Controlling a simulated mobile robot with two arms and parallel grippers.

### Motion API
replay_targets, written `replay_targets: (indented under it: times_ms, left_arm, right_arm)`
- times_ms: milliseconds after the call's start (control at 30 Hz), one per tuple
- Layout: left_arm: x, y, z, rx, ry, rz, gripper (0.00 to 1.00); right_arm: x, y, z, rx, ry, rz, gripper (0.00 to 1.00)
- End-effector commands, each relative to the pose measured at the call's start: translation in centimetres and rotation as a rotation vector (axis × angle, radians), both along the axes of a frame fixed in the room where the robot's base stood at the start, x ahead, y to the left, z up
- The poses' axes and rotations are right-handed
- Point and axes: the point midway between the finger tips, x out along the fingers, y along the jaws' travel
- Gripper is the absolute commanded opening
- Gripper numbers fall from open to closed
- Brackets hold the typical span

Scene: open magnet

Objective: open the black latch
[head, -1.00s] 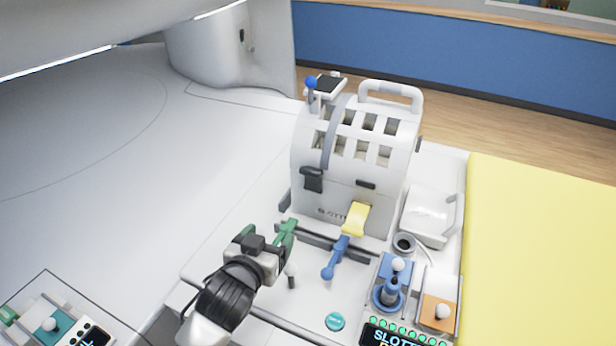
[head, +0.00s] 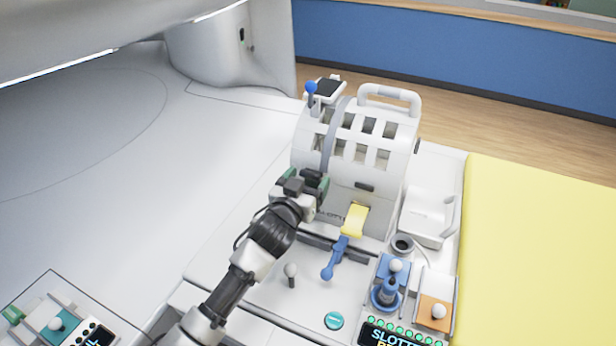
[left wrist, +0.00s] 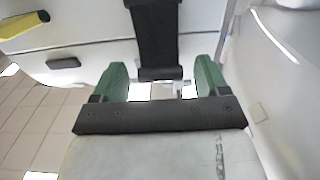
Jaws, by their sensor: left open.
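The black latch (left wrist: 157,38) hangs on the front of the white slotted housing (head: 352,190), at its left side. In the left wrist view it lies ahead of and between the two green fingers of my left gripper (left wrist: 164,82). The gripper is open, with a finger on either side of the latch's lower end, and I cannot tell whether they touch it. In the head view my left gripper (head: 318,181) covers the latch. My right gripper is not in view.
A yellow-and-blue lever (head: 354,220) sticks out right of the gripper. A small grey knob (head: 291,270), a blue joystick (head: 391,287) and an orange block (head: 437,312) stand on the white bench. A yellow surface (head: 540,250) lies to the right.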

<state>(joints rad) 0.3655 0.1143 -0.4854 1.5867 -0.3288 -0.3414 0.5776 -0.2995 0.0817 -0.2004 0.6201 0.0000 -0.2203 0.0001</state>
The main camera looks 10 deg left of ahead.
Motion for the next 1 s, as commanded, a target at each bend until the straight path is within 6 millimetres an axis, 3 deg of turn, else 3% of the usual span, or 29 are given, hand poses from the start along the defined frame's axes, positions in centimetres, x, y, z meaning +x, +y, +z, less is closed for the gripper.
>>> replay_targets:
  times_ms: [367,800,1000]
  left_arm:
    - [0.5,-0.2,0.0,0.001,0.0,0.0,0.75]
    - [0.5,-0.2,0.0,0.001,0.001,0.0,0.1]
    - [0.4,-0.1,-0.7,-0.01,-0.025,0.0,0.1]
  right_arm:
    - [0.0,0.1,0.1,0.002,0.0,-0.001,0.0]
    - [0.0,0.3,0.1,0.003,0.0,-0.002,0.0]
    - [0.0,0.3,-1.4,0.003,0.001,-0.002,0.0]
